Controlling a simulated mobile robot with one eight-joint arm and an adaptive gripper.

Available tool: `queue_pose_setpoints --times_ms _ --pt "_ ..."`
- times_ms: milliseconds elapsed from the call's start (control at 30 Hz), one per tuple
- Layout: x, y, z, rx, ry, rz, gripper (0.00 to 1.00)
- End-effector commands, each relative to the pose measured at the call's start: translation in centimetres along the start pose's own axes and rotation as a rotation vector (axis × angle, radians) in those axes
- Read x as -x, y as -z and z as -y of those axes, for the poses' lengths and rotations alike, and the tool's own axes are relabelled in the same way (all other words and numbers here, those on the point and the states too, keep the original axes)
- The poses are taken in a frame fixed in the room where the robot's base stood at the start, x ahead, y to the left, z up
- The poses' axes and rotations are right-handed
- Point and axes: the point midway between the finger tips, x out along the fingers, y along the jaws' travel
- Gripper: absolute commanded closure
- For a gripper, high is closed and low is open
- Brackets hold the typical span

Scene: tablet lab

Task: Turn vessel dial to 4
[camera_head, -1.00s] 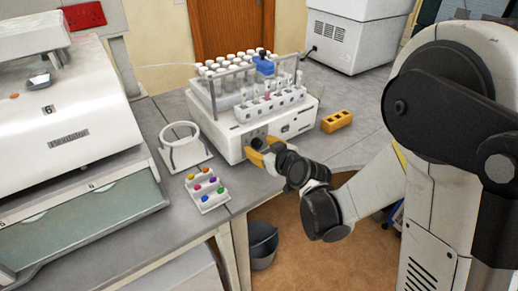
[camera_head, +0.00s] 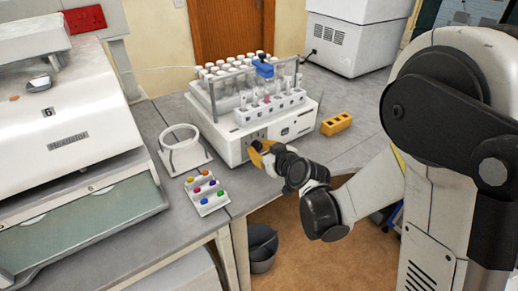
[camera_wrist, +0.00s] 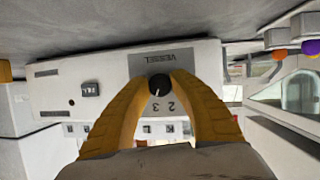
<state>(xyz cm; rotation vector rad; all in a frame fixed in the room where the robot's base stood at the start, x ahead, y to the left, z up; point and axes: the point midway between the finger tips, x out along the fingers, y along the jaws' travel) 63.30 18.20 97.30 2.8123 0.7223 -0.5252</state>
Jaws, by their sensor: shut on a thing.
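The vessel dial (camera_wrist: 158,84) is a small black knob with a white mark, on a grey panel labelled VESSEL that shows upside down in the wrist view. The digits 2 and 3 show below the knob; the other digits are hidden by my fingers. My gripper's (camera_wrist: 159,79) yellow fingers are shut on the knob from both sides. In the head view, my gripper (camera_head: 257,149) is at the front face of the white tester (camera_head: 228,148), covering the dial.
Tube racks and a blue part (camera_head: 264,69) sit on the tester. A white ring stand (camera_head: 168,158), a tray of coloured pieces (camera_head: 213,206) and a yellow block (camera_head: 336,123) stand nearby. A large machine (camera_head: 65,120) fills the left. A bin (camera_head: 262,247) is below the bench.

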Motion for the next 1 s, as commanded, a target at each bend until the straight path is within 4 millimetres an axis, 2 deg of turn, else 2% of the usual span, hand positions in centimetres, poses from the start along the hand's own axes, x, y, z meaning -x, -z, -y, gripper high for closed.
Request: queue_pose_setpoints --times_ms 700,1000 --pt "-0.07 -0.12 -0.06 -0.464 0.198 0.037 1.0" --pt "-0.03 -0.06 0.0 -0.592 0.253 0.047 1.0"
